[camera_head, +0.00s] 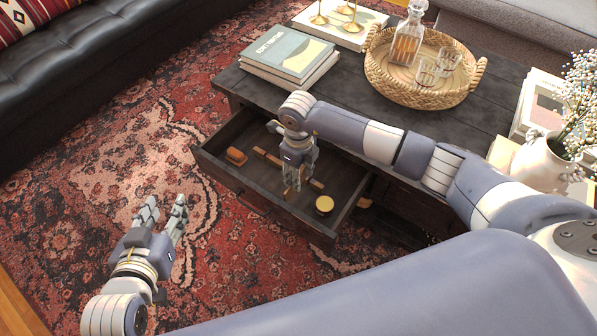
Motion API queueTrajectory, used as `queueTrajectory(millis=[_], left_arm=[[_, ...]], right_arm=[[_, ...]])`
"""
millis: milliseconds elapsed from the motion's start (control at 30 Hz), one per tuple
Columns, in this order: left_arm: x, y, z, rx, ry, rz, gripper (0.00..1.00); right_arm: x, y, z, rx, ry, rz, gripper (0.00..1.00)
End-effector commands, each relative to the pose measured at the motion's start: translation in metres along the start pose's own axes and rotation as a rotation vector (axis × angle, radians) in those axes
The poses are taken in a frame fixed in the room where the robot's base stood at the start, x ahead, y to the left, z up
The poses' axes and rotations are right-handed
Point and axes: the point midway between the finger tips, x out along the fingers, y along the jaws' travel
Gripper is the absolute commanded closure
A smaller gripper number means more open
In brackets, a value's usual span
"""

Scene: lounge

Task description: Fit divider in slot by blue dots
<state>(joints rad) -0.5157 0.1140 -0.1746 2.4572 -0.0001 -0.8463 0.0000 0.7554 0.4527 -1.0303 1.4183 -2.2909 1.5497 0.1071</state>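A thin brown wooden strip, which looks like the divider (316,185), lies across the open drawer (222,172) of the dark table. Its middle is hidden behind my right gripper (292,186). That gripper reaches down into the drawer, its fingers close together over the strip. I cannot tell whether they grip it. My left gripper (164,212) is open and empty, over the rug to the left of the drawer. I cannot make out any blue dots or the slot.
An orange-brown object (236,156) lies at the drawer's left end, and a round gold-topped object (324,204) near its front right. The tabletop above holds books (288,52), a wicker tray (391,84) with glassware, and a white flower vase (541,164).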

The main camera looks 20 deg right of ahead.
Motion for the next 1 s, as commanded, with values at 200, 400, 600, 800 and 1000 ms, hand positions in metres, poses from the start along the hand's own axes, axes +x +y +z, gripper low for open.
queueTrajectory(millis=[200, 400, 600, 800, 1000], left_arm=[[0.002, 0.001, -0.011, 0.001, 0.054, 0.002, 0.60], [0.003, 0.002, -0.022, 0.002, 0.105, 0.004, 0.60], [0.004, 0.002, -0.035, 0.003, 0.159, 0.006, 0.60], [0.003, 0.004, -0.044, 0.002, 0.206, 0.008, 0.60], [0.002, 0.005, -0.052, 0.001, 0.250, 0.012, 0.60]], right_arm=[[0.003, 0.000, 0.000, 0.000, 0.000, 0.000, 0.85], [0.006, 0.000, 0.000, 0.000, 0.000, 0.000, 0.85], [0.008, 0.000, 0.000, 0.000, 0.000, 0.000, 0.85], [0.011, 0.000, 0.000, 0.000, 0.000, 0.001, 0.85], [0.013, 0.000, 0.000, 0.000, 0.000, 0.001, 0.85]])
